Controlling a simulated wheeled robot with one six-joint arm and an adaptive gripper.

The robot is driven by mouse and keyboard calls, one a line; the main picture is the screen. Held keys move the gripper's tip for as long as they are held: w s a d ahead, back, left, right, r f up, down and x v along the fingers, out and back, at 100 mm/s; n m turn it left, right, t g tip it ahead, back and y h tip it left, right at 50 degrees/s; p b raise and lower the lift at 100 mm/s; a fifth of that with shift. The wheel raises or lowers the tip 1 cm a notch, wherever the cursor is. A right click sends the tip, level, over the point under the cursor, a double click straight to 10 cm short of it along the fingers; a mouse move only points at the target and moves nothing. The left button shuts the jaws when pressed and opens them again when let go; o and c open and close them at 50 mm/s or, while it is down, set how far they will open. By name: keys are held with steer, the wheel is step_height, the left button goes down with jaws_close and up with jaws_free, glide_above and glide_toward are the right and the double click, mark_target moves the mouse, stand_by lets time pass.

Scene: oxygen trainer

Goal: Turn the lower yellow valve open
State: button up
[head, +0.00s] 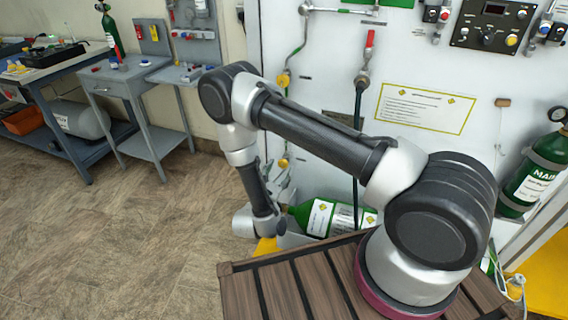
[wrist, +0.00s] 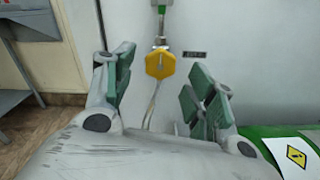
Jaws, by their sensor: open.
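The lower yellow valve (wrist: 160,65) is a yellow, roughly hexagonal knob on the white panel. In the wrist view it sits ahead of my gripper (wrist: 157,92), between the two spread fingers and apart from them. Another yellow valve (head: 283,80) is higher on the same line in the head view.
A green cylinder (head: 335,218) lies at the panel's foot, right of my gripper; it also shows in the wrist view (wrist: 262,140). A grey drawer table (head: 125,75) and workbench (head: 50,60) stand left. The floor (head: 110,230) between is clear.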

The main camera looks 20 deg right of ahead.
mark_target(282, 165)
steer(key=shift+x, duration=2.35)
